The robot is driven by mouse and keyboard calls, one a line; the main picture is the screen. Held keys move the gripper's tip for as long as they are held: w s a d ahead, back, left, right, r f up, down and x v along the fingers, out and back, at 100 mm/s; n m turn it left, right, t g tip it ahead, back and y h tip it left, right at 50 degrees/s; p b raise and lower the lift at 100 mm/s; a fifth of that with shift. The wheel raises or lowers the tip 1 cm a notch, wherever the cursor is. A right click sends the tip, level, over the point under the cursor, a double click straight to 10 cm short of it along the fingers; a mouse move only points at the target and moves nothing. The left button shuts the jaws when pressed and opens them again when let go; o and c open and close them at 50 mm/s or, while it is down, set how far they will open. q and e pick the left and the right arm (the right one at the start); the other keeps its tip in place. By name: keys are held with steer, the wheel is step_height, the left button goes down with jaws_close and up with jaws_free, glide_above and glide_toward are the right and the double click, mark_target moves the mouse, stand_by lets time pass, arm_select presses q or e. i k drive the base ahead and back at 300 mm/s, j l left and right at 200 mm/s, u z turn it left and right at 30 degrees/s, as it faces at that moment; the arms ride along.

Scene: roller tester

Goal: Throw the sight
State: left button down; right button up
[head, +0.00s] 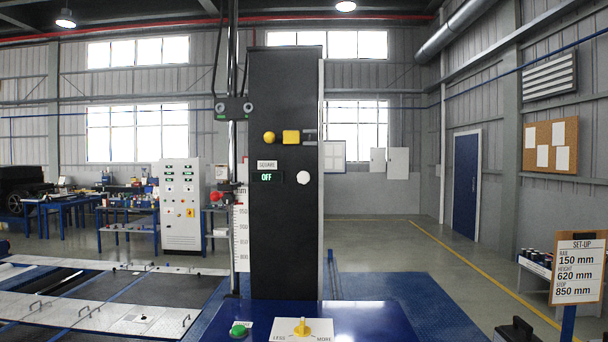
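A tall black column (283,230) stands in front of me. On its face are a round yellow knob (269,138), a yellow block (291,137) beside a grey bracket (309,137), and a white knob (303,177). A small display (267,177) reads OFF in green under a small label. No part is plainly marked as the sight. Left of the column, a vertical pole (233,150) carries a black crosspiece (234,109), a red knob (215,196) and a scale in mm (241,230). Neither of my grippers is in view.
On the blue base in front are a green button (239,329) and a yellow dial (301,327) marked LESS and MORE. A set-up sign (578,270) at right reads 150, 620 and 850 mm. A white cabinet (181,207) stands behind left.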

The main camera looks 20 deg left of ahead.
mark_target(289, 137)
steer(key=j+z, duration=0.3)
steer(key=j, duration=0.4)
steer(key=j+z, duration=0.3)
steer(key=j, duration=0.45)
